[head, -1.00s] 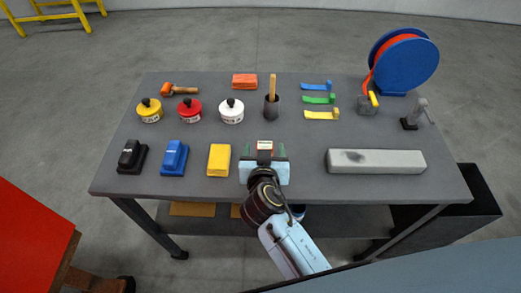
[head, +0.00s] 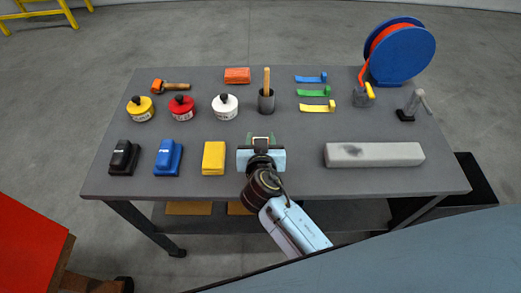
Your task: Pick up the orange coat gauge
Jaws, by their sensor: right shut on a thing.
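My right gripper (head: 261,142) is over the front middle of the grey table (head: 290,182), just right of the yellow block. My left gripper is not in view.
Beside the gripper are a yellow block (head: 214,157), a blue one (head: 168,157) and a long grey bar (head: 374,154). Behind stand a dark cup (head: 266,101), lidded pots (head: 225,107), an orange block (head: 237,75), coloured strips (head: 317,107) and a blue reel (head: 402,52).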

